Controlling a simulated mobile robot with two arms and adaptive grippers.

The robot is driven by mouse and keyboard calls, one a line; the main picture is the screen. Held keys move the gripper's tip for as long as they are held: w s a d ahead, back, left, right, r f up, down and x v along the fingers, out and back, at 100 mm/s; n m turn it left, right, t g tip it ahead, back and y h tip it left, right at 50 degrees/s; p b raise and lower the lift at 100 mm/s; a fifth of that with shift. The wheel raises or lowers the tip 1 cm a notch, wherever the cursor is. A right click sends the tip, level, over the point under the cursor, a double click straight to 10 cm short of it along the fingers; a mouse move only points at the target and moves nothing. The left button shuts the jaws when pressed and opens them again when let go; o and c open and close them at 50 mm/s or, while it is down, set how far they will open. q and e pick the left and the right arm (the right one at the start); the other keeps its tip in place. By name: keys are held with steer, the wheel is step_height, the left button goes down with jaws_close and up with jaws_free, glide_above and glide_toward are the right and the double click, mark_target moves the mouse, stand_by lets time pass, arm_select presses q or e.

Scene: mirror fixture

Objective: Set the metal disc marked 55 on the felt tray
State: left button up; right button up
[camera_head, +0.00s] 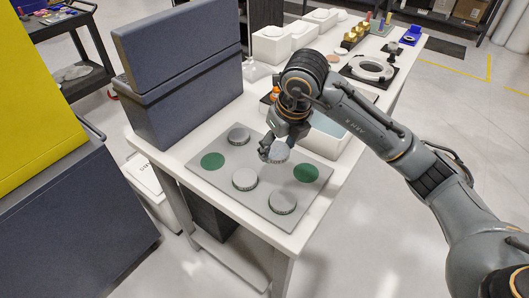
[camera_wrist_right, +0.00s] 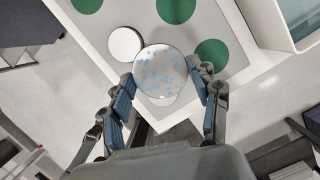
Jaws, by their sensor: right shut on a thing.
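My right gripper (camera_head: 272,147) is shut on a round metal disc (camera_head: 279,155) and holds it over the grey tray (camera_head: 213,182) on the white table. In the right wrist view the held disc (camera_wrist_right: 160,71) sits between the two fingers, its face mottled with pale blue; no number can be read. Other silver discs rest on the tray: a back one (camera_head: 238,135), a middle one (camera_head: 245,179) and a front one (camera_head: 282,203). Green round felt spots show bare at the left (camera_head: 212,160) and right (camera_head: 306,173). My left gripper is not in view.
A dark blue-grey case (camera_head: 185,95) stands at the table's left, close to the tray. A light bin (camera_head: 325,138) stands behind the tray, partly hidden by my arm.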

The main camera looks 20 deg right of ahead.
steer(key=w+f, duration=0.2)
steer(key=w+f+p, duration=0.1)
steer(key=w+f, duration=0.1)
steer(key=w+f+p, duration=0.1)
steer(key=w+f, duration=0.1)
steer(key=w, duration=0.1)
steer(key=shift+a, duration=0.3)
steer(key=shift+w+f, duration=0.5)
steer(key=shift+f, duration=0.05)
step_height(320, 180, down, 2)
steer(key=shift+f+p, duration=0.1)
steer(key=shift+p, duration=0.9)
steer(key=shift+f, duration=0.65)
steer(key=o, duration=1.1)
steer(key=shift+c, duration=0.2)
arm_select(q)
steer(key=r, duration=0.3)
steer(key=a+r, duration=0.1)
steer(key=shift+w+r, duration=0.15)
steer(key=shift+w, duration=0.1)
